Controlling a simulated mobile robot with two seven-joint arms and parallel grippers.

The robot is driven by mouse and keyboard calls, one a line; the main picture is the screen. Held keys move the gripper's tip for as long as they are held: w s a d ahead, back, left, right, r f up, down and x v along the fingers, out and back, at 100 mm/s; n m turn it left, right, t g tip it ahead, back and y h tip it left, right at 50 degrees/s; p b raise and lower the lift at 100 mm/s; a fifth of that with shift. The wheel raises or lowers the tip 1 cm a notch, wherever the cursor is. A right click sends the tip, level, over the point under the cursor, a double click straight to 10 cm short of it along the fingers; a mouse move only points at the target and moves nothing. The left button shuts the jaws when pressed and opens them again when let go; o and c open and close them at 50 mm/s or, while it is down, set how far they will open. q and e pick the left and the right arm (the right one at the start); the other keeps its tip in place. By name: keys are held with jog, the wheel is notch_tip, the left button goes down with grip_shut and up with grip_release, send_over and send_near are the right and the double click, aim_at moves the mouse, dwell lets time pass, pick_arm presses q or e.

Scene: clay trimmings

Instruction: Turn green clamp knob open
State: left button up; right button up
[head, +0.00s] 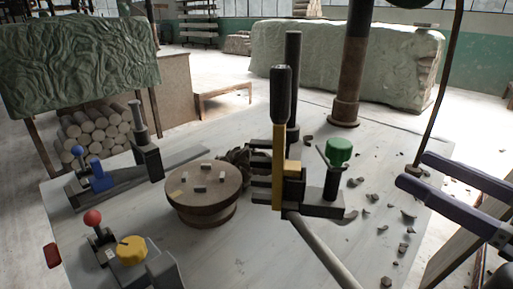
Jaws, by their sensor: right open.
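The green clamp knob (338,151) sits on top of a dark post on the clamp (324,208), right of a tall yellow lever with a black handle (281,95). My right gripper (413,171) comes in from the right edge. Its two long grey-purple fingers are spread apart and point left toward the green knob. They are empty, with a clear gap between their tips and the knob. My left gripper is not in view.
A round brown turntable (202,214) stands mid-table. A yellow knob (131,250), a red ball lever (93,218) and a blue part (101,176) are at the left. Clay trimmings (382,229) lie scattered on the table (225,262) right of the clamp. A dark column (352,65) rises behind.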

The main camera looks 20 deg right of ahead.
aim_at(340, 142)
jog(key=w+a+y+b, duration=0.1)
jog(key=w+b, duration=0.1)
jog(key=b, duration=0.1)
jog(key=w+a+n+g+y+b, duration=0.1)
jog(key=w+a+b, duration=0.1)
jog(key=w+b, duration=0.1)
jog(key=w+a+n+g+y+b, duration=0.1)
jog(key=w+y+b, duration=0.1)
jog(key=w+b, duration=0.1)
jog(key=shift+a+f, duration=0.3)
jog(key=shift+a, duration=0.1)
jog(key=shift+w+a+r, duration=0.1)
jog(key=shift+w+r, duration=0.05)
jog(key=shift+w, duration=0.25)
pick_arm(q)
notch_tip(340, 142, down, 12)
jog(key=b, duration=0.1)
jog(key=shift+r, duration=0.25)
pick_arm(e)
jog(key=shift+w+a+r, duration=0.1)
jog(key=shift+w+a, duration=0.25)
jog(key=shift+w, duration=0.3)
jog(key=shift+c, duration=0.3)
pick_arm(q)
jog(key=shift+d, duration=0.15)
pick_arm(e)
grip_shut()
